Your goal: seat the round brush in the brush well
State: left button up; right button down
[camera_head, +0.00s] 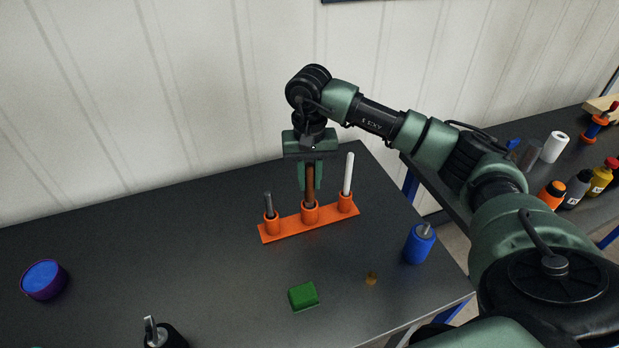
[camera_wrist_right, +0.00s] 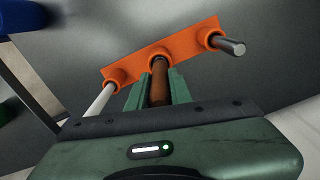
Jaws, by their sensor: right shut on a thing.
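The orange holder (camera_head: 285,229) stands on the dark table with three round wells in a row. A brown rod, likely the round brush (camera_head: 310,183), is upright at the middle well (camera_head: 310,214); its lower end is inside the well's rim, but how deep I cannot tell. My right gripper (camera_head: 311,182) is shut on the brown rod from above, which also shows between the fingers in the right wrist view (camera_wrist_right: 159,85). A white rod (camera_head: 348,174) stands in the right well and a grey rod (camera_head: 268,203) in the left well. My left gripper is not seen.
A green block (camera_head: 303,296), a small brownish piece (camera_head: 371,278) and a blue container (camera_head: 419,244) are on the table in front of the holder. A blue-purple bowl (camera_head: 44,280) is at left. The table between bowl and holder is clear. A wall stands behind.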

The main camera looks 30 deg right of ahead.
aim_at(310, 165)
jog(key=shift+f+b, duration=0.9)
jog(key=shift+f, duration=0.2)
jog(key=c, duration=1.2)
grip_release()
jog(key=shift+r, duration=0.1)
notch_tip(310, 165, up, 8)
jog(key=shift+f+b, duration=0.15)
jog(key=shift+b, duration=0.7)
